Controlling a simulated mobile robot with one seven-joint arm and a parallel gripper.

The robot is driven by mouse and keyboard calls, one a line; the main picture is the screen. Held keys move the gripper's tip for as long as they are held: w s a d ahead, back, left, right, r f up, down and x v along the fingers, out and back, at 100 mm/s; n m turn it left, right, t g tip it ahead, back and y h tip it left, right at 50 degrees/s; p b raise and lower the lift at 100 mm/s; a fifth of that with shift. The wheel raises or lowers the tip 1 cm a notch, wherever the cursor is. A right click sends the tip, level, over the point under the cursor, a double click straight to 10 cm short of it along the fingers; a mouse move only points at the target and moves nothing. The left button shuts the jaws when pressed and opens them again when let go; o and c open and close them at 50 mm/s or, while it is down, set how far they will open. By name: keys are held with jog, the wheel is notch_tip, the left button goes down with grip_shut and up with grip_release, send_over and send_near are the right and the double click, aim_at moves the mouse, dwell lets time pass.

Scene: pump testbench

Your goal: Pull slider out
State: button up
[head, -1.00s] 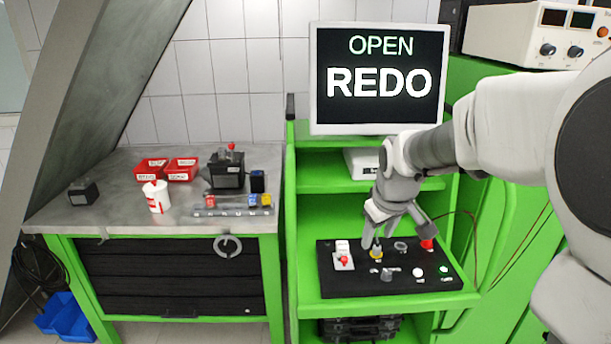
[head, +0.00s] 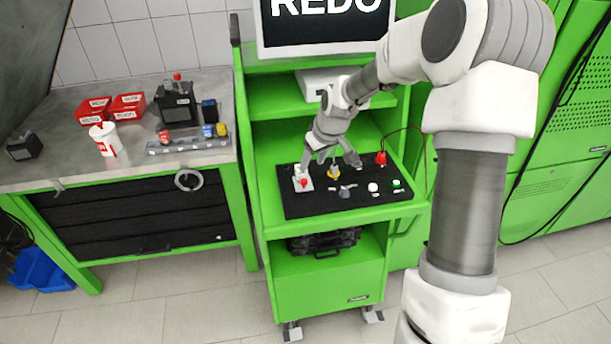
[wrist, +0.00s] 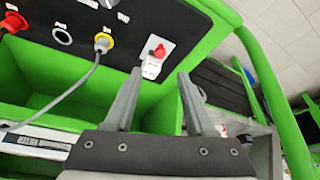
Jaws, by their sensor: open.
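A small white slider block with a red knob (head: 302,182) sits at the left end of the black control panel (head: 350,204). It also shows in the wrist view, the white block with its red knob (wrist: 153,66) lying just beyond and between my fingertips. My gripper (head: 330,160) is above the panel's left half. In the wrist view my gripper (wrist: 159,76) has its two fingers spread apart with nothing between them. I cannot tell how far the fingertips are from the slider.
The panel holds a yellow socket (wrist: 103,42) with a grey cable, a red button (head: 380,158), and white and green buttons. Green cart walls and shelves surround it. A screen (head: 322,22) stands above. At left, a workbench (head: 70,170) carries red bins and a black pump.

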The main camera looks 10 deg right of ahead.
aim_at(304, 180)
jog(key=p+x, duration=0.1)
jog(key=x, duration=0.8)
grip_shut()
dwell(1.3)
